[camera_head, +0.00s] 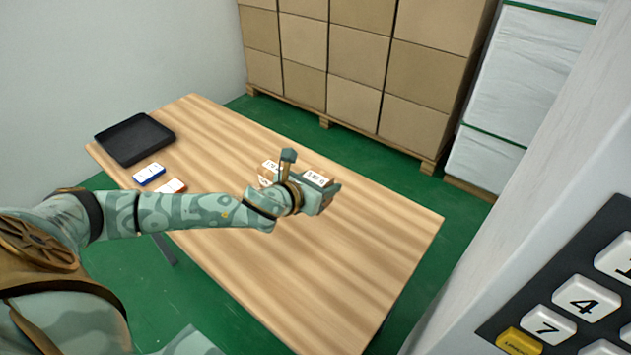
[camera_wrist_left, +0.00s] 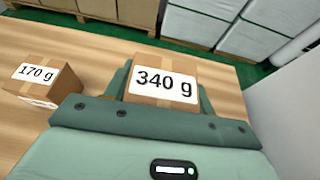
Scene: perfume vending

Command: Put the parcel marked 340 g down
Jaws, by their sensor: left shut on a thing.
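The parcel marked 340 g is a small brown box with a white label, in the left wrist view (camera_wrist_left: 165,82) and in the head view (camera_head: 317,179). My left gripper (camera_head: 324,192) is shut on it, over the wooden table (camera_head: 350,240); one finger shows on each side of the box in the left wrist view (camera_wrist_left: 163,100). I cannot tell whether the parcel's underside touches the table. A brown parcel marked 170 g (camera_wrist_left: 42,82) stands to the left of it in the left wrist view, apart from the gripper. It also shows behind my gripper in the head view (camera_head: 270,166). My right gripper is out of view.
A black tray (camera_head: 135,158) lies at the table's far left. A blue-and-white box (camera_head: 149,174) and an orange-and-white box (camera_head: 172,186) lie near it. Stacked cartons (camera_head: 355,90) stand behind the table. A keypad (camera_head: 575,305) is at the right. The table's right part is clear.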

